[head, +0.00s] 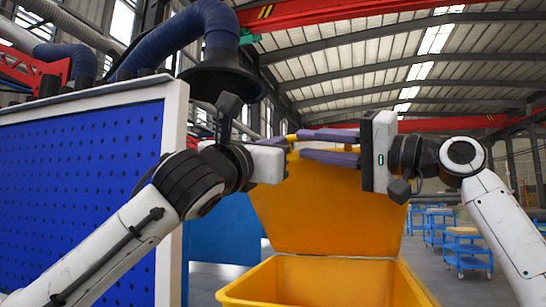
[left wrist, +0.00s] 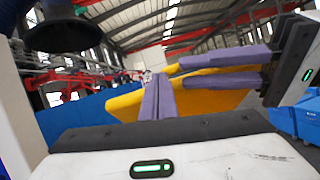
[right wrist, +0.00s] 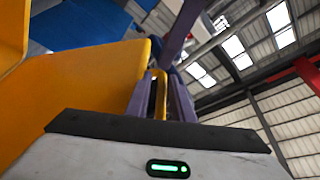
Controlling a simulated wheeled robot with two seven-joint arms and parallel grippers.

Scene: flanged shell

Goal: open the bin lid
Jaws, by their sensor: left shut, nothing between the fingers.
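The yellow bin (head: 320,280) stands low in front of me. Its lid (head: 322,208) is raised and stands steeply above the bin's far edge, so the bin's mouth is uncovered. My left gripper (head: 288,142) is near the lid's top edge, its fingers together and empty; they also show in the left wrist view (left wrist: 158,97). My right gripper (head: 303,145) reaches in from the right at the same edge. In the right wrist view its fingers (right wrist: 160,90) stand a little apart with a yellow strip of the lid between them; whether they press on it is unclear.
A blue perforated panel (head: 80,180) in a white frame stands close on the left. A dark extraction hood (head: 220,80) hangs above my left arm. Blue carts (head: 465,250) stand back right, with open floor around them.

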